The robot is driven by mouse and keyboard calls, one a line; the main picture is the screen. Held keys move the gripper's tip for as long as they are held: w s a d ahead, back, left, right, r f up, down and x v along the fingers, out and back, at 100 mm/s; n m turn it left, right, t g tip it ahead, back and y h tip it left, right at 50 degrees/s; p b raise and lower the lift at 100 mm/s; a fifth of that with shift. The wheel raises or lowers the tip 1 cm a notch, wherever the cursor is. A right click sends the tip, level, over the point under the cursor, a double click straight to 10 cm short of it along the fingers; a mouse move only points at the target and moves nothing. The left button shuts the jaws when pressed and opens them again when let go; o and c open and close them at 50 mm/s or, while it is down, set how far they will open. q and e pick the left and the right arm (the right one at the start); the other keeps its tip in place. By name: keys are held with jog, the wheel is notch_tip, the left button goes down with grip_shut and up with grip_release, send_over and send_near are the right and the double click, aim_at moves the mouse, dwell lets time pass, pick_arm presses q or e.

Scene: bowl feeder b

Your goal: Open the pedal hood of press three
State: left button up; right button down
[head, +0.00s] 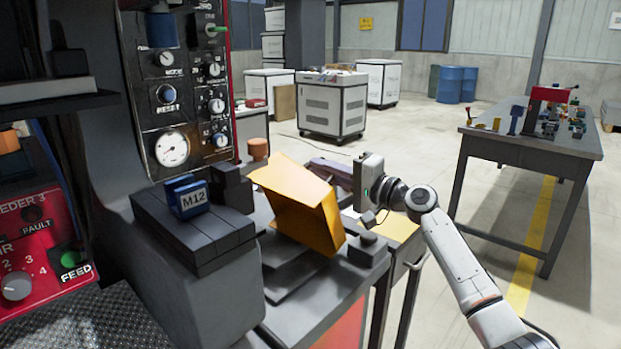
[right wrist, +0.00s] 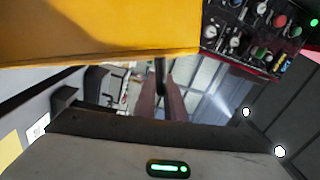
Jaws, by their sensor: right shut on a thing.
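The yellow pedal hood (head: 292,203) is tilted on the dark base of the press, beside the block marked M12. Its underside faces right and toward me. My right gripper (head: 318,165) reaches in from the right behind the hood's upper edge. In the right wrist view the hood (right wrist: 95,30) fills the upper left. There the fingers of my right gripper (right wrist: 161,85) are closed on a thin dark bar (right wrist: 160,70), which looks like the hood's handle. Its join to the hood is hard to see. My left gripper is not in view.
The press panel (head: 180,100) with gauge and knobs stands behind left. A red feeder panel (head: 40,250) is at lower left. The M12 block (head: 187,198) sits on a dark ledge. A grey table (head: 530,147) with small parts stands right, with open floor between.

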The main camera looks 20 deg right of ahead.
jog(key=shift+w+d+f+m+b, duration=0.15)
jog(key=shift+w+d+f+m, duration=0.15)
jog(key=shift+d, duration=0.25)
jog(key=shift+w+d+f+m+b, duration=0.15)
jog(key=shift+d+m, duration=0.25)
jog(key=shift+d, duration=0.15)
jog(key=c, duration=1.8)
grip_release()
jog(key=shift+c, duration=0.2)
jog(key=v, duration=1)
jog(key=shift+s, duration=0.2)
